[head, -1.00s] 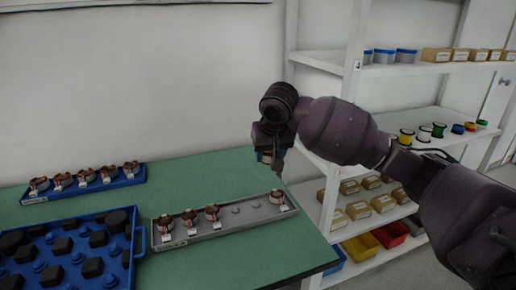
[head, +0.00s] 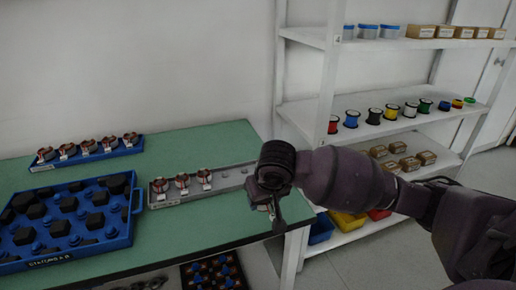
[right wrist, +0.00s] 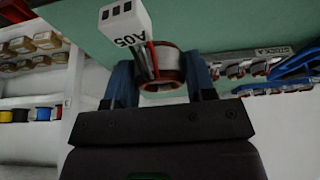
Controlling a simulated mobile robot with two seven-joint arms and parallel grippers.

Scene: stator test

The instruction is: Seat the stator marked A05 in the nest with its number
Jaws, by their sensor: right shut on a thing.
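My right gripper (head: 270,207) is shut on a stator (right wrist: 162,72) with a copper winding and a white tag (right wrist: 125,27) reading A05. In the head view, the gripper is in front of the right end of the grey nest tray (head: 158,204) and hides that end. The tray holds three stators (head: 182,181) at its left, then bare nests (head: 226,178). The held stator is mostly hidden in the head view. The tray also shows in the right wrist view (right wrist: 245,57). I cannot tell the held stator's height above the tray. My left gripper is not in view.
A blue rack (head: 84,156) with several stators lies at the back left. A blue crate (head: 137,200) with black parts stands front left. White shelves (head: 318,110) with spools and boxes stand right of the table. The green table (head: 190,230) is clear in front of the tray.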

